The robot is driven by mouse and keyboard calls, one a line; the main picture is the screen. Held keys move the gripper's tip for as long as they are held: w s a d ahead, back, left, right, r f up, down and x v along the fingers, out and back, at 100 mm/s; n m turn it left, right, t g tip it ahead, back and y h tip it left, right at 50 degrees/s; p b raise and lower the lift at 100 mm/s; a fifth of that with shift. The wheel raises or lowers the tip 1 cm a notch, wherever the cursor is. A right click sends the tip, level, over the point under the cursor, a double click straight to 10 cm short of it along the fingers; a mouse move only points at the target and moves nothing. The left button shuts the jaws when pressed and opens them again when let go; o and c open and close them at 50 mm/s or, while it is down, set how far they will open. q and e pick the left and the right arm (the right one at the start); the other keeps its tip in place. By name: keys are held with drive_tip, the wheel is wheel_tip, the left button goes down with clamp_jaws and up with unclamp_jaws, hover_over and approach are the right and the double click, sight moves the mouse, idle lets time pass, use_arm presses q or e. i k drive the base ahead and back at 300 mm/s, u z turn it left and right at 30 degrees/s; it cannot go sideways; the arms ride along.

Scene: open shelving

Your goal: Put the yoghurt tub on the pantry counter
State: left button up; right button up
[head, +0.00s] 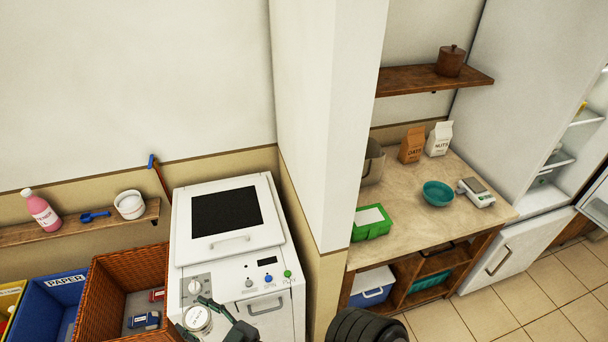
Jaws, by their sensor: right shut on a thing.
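My right gripper (207,318) is at the bottom of the head view, in front of the white washing machine. It is shut on a small round white tub with a pale lid (197,317), which looks like the yoghurt tub; its label is too small to read. The pantry counter (405,220) is the beige worktop to the right, beyond a white wall pillar, apart from the gripper and tub. My left gripper is not in view.
The counter holds a green box (371,223), a teal bowl (437,193), a scale (476,192), and oats (412,145) and nuts (438,138) bags. Its front middle is bare. The pillar (325,130) separates the washing machine (228,222) from the counter. A fridge door stands open at right.

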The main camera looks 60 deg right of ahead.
sight(410, 222)
drive_tip(key=z, duration=2.1)
drive_tip(key=i, duration=1)
